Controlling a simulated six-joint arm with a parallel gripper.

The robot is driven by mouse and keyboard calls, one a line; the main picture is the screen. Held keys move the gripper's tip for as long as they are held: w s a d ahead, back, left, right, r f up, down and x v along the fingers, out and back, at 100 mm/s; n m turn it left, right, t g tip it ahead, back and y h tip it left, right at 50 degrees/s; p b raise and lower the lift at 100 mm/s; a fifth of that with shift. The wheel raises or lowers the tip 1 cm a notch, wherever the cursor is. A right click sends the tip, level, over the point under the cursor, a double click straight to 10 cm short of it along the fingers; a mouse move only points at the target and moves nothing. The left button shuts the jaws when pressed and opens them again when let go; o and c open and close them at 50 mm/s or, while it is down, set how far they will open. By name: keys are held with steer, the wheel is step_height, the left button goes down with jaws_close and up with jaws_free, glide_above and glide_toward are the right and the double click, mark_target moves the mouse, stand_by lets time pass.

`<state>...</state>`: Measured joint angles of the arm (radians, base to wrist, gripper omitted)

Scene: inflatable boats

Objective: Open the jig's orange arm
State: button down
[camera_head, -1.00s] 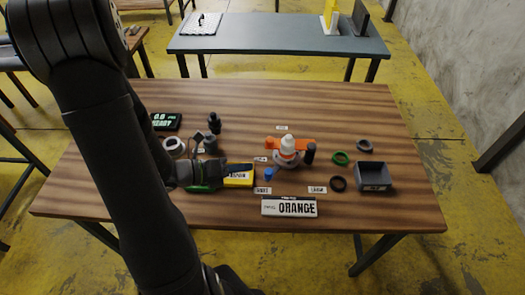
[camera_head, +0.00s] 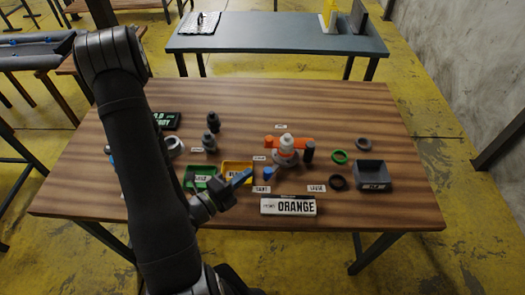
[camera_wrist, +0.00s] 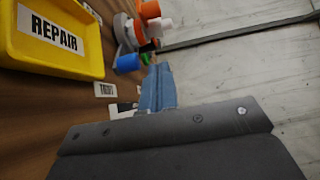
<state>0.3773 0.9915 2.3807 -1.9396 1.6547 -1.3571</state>
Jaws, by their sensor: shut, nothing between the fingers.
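The jig (camera_head: 287,155) stands near the middle of the wooden table, with a white piece upright at its centre. Its orange arm (camera_head: 300,142) lies across the jig, and a dark upright knob (camera_head: 309,151) stands at the right end. In the wrist view the jig (camera_wrist: 124,32) is at the top, beyond my fingertips, with orange, white and blue parts. My gripper (camera_head: 246,175) is shut and empty, left of and nearer than the jig, beside the blue piece (camera_head: 268,173). It does not touch the jig.
A yellow REPAIR tray (camera_head: 237,166) and a green tray (camera_head: 200,179) lie left of my gripper. Green (camera_head: 340,157) and dark rings and a grey bin (camera_head: 373,174) are at the right. Dark fittings (camera_head: 213,122) stand behind the trays.

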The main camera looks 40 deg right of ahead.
steer(key=d, duration=0.7)
steer(key=shift+w+d, duration=1.45)
steer(key=shift+d, duration=0.05)
steer(key=shift+w, duration=0.1)
